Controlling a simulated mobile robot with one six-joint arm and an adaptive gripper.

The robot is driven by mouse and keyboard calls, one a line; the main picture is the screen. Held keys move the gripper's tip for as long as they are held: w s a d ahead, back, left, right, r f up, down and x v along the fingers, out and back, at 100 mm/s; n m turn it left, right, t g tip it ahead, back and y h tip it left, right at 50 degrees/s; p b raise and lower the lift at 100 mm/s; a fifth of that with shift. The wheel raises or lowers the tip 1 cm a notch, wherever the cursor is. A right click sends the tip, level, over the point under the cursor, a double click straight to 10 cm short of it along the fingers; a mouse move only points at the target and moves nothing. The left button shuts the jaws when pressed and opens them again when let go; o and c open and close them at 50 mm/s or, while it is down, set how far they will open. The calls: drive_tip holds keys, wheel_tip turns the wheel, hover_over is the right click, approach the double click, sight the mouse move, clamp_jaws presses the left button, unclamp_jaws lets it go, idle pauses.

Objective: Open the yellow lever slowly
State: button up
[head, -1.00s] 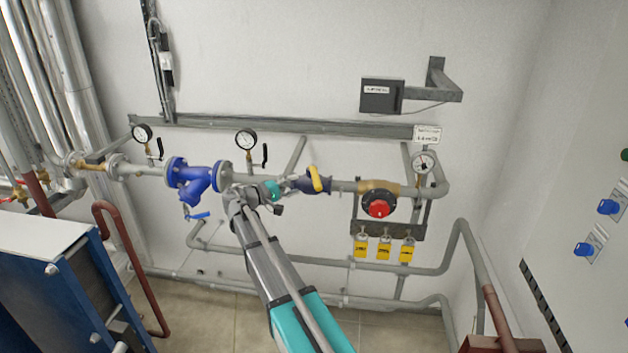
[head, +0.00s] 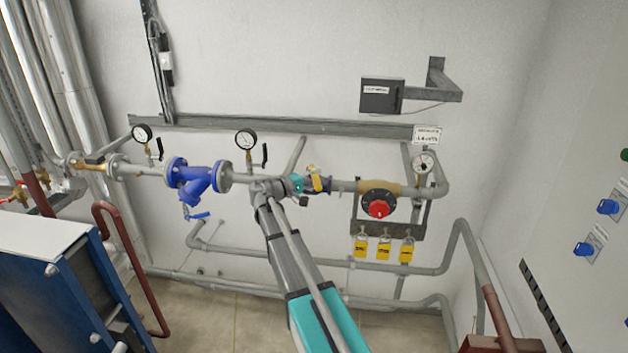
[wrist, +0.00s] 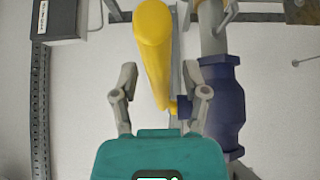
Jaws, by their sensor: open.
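The yellow lever (head: 314,180) sits on a dark blue valve body in the grey pipe, right of the blue strainer, in the head view. In the wrist view the yellow lever (wrist: 155,50) runs up from the picture's middle to the top edge, and the dark blue valve body (wrist: 224,100) is right of it. My gripper (wrist: 158,82) is open, with one finger on each side of the lever. I see gaps between the fingers and the lever. In the head view my gripper (head: 312,184) is at the lever and partly covers it and the valve.
The blue strainer (head: 195,180) and a pressure gauge (head: 246,140) are to the left. A dark box (head: 381,96) is on the wall above.

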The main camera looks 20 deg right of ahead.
clamp_jaws()
drive_tip(key=shift+a, duration=0.15)
idle(0.4)
